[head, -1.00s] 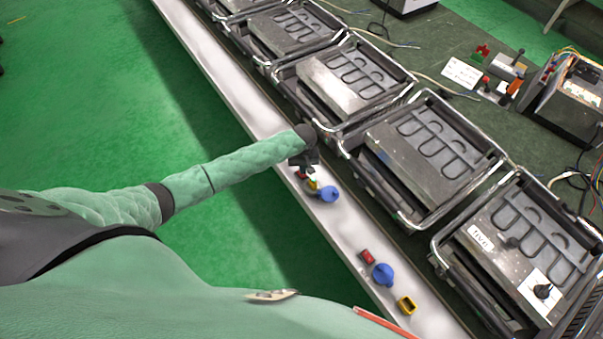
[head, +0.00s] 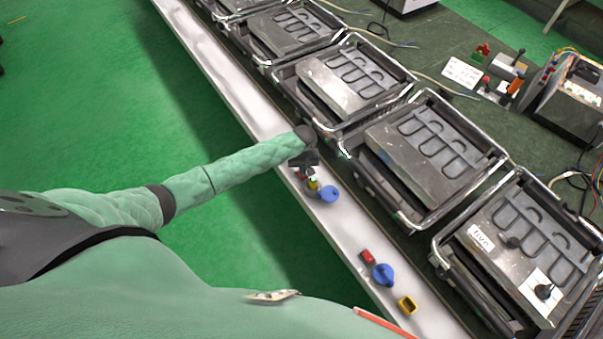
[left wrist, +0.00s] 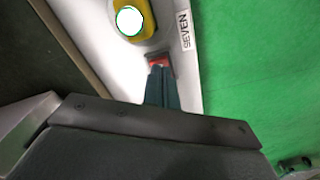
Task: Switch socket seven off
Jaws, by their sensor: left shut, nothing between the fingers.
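In the left wrist view a label reading "SEVEN" (left wrist: 185,30) is on the pale ledge. Beside it is a small red switch (left wrist: 160,59), and above that a yellow socket (left wrist: 148,14) with a bright white round centre. My left gripper (left wrist: 160,72) is shut and empty, its fingertips at the red switch and partly covering it; I cannot tell whether they press it. In the head view the left gripper (head: 304,168) is over the ledge, beside the yellow socket (head: 313,185) and its blue cap (head: 329,193). My right gripper is out of view.
Another set on the ledge (head: 345,232) has a red switch (head: 367,257), a blue cap (head: 383,274) and a yellow socket (head: 407,305). Several heating units with metal frames (head: 425,145) stand in a row behind it. Green floor (head: 90,100) is clear at left.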

